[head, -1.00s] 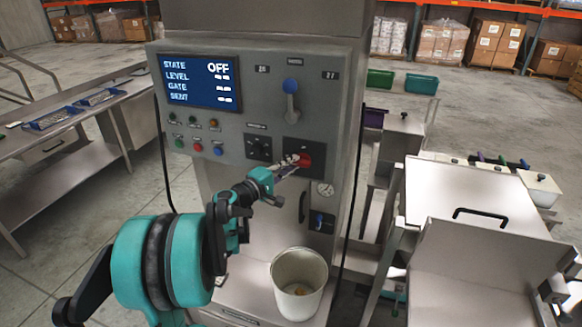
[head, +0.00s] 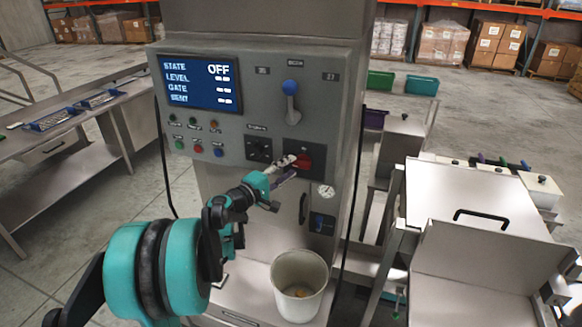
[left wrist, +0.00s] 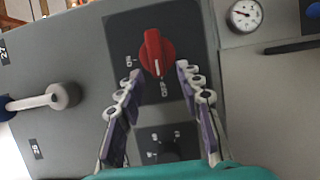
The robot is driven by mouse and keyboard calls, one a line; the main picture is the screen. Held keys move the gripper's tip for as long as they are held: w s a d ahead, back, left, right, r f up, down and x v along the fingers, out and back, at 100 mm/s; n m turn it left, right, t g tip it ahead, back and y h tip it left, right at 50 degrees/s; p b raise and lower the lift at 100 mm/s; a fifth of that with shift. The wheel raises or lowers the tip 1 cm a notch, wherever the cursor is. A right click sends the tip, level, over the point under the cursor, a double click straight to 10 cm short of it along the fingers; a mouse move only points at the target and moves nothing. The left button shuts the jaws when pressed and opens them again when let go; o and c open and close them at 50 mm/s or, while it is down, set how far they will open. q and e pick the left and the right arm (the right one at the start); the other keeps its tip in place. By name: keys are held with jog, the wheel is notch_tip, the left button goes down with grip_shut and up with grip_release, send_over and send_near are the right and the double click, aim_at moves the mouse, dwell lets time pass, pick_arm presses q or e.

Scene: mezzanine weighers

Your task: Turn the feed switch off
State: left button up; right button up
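The feed switch, a red rotary knob (head: 304,161) on a dark plate, is on the front of the grey cabinet. It also shows in the left wrist view (left wrist: 156,52), its white mark pointing toward the lower label, which seems to read OFF. The screen (head: 200,82) reads STATE OFF. My left gripper (head: 287,168) is in front of the knob. In the left wrist view the fingers (left wrist: 158,77) are open and empty, spread below and beside the knob, apart from it. My right gripper is not in view.
A lever with a blue ball (head: 291,88) stands above the switch. A smaller black selector (head: 259,148) is left of it, and a gauge (head: 326,191) is lower right. A white bucket (head: 299,284) stands below. A steel hopper (head: 475,195) is at right.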

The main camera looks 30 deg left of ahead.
pick_arm(q)
jog(key=s+a, duration=0.1)
jog(key=s, duration=0.9)
jog(key=shift+a, duration=0.25)
